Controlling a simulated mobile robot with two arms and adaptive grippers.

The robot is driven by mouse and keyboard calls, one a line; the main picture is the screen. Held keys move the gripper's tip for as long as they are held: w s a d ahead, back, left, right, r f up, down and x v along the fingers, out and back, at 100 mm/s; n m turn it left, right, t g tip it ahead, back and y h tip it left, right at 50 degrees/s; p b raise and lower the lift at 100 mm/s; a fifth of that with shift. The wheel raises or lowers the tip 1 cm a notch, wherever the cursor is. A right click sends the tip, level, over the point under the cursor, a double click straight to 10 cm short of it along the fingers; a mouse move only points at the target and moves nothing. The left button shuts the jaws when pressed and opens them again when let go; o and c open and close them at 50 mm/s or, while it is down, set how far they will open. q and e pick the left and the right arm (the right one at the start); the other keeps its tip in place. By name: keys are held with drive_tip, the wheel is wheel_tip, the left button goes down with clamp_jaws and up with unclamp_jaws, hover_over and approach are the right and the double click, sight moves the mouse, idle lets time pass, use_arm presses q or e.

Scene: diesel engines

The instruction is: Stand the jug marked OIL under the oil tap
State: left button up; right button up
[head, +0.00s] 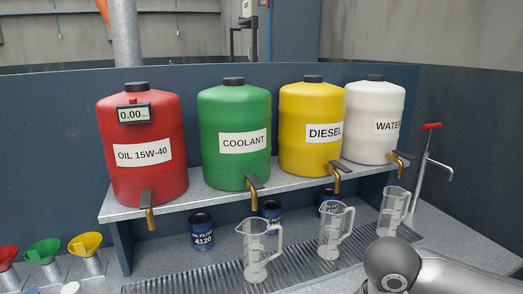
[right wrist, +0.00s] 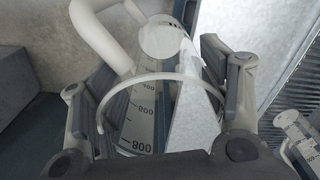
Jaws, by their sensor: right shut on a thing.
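In the right wrist view my right gripper (right wrist: 155,92) is shut around a clear measuring jug (right wrist: 142,108) with a pale handle and a scale reading 600 and 800. No OIL mark shows on it, and it is outside the head view. The oil tap (head: 148,208) is the brass spout below the red drum (head: 142,180) marked OIL 15W-40. The grate below it is bare at its left end. Only my right arm shows at the lower right of the head view; its gripper is out of that frame. My left gripper is in neither view.
Three clear jugs (head: 256,252) (head: 333,232) (head: 393,212) stand on the grate (head: 200,280) under the coolant, diesel and water taps. Coloured funnels (head: 86,244) are at the left. Another jug (right wrist: 298,140) shows in the wrist view.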

drive_tip(key=n, duration=0.3)
drive_tip(key=s+f+n, duration=0.1)
drive_tip(key=n, duration=0.3)
drive_tip(key=s+d+n, duration=0.1)
drive_tip(key=n, duration=0.2)
drive_tip(key=shift+s+d+f, duration=0.1)
drive_tip(key=shift+s+f, duration=0.05)
drive_tip(key=shift+f, duration=0.2)
idle(0.4)
